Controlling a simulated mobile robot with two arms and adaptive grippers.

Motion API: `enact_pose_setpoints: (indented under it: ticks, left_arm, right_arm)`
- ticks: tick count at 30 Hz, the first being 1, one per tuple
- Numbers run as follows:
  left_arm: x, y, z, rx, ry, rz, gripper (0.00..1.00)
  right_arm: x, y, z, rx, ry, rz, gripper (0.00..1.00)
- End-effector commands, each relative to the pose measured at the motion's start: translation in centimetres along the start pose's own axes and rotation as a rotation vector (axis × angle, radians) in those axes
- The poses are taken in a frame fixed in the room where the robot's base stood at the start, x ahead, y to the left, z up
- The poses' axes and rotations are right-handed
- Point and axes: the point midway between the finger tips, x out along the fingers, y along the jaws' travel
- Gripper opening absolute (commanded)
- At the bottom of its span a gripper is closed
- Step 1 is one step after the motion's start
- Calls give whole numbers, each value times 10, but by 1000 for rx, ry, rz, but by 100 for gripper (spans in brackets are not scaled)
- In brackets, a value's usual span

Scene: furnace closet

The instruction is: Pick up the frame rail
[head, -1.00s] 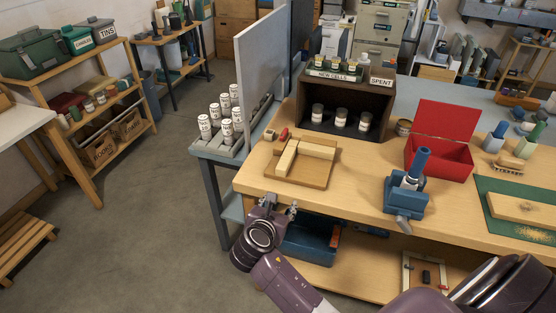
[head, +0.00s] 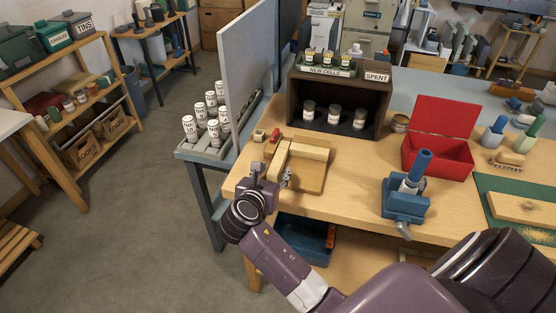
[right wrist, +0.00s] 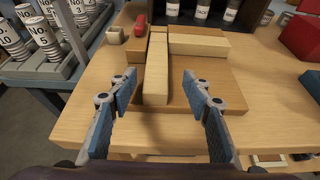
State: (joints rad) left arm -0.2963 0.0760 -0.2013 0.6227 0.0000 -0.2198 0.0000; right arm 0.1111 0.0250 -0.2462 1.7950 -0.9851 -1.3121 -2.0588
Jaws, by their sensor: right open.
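Two pale wooden bars lie on a flat wooden board (head: 312,178) at the bench's left front, set in an L; I cannot tell which is the frame rail. One bar (right wrist: 156,80) points towards me in the right wrist view; in the head view its point is (head: 279,160). The other bar (right wrist: 200,47) runs sideways behind it, and in the head view it is the farther bar (head: 309,151). My right gripper (right wrist: 160,77) is open and empty, its fingers on either side of the near end of the first bar. In the head view the gripper (head: 270,182) is at the bench's front edge. My left gripper is out of view.
A small red object (head: 275,135) and a small wooden block (head: 259,135) lie behind the board. A blue clamp-like tool (head: 405,198) and an open red box (head: 437,155) stand to the right. A dark shelf (head: 338,105) stands behind. Labelled cans (head: 213,128) sit on the left rack.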

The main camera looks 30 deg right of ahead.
Motion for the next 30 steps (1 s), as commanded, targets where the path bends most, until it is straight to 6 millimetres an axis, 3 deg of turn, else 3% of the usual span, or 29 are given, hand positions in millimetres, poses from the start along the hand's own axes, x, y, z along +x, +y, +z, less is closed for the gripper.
enact_pose_setpoints:
  ticks: [12,20,30]
  left_arm:
    - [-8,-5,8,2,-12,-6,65]
    - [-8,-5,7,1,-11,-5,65]
    - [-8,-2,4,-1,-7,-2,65]
  right_arm:
    - [53,5,4,0,0,-1,45]
    - [56,5,4,1,0,1,45]
    - [56,5,3,1,1,1,9]
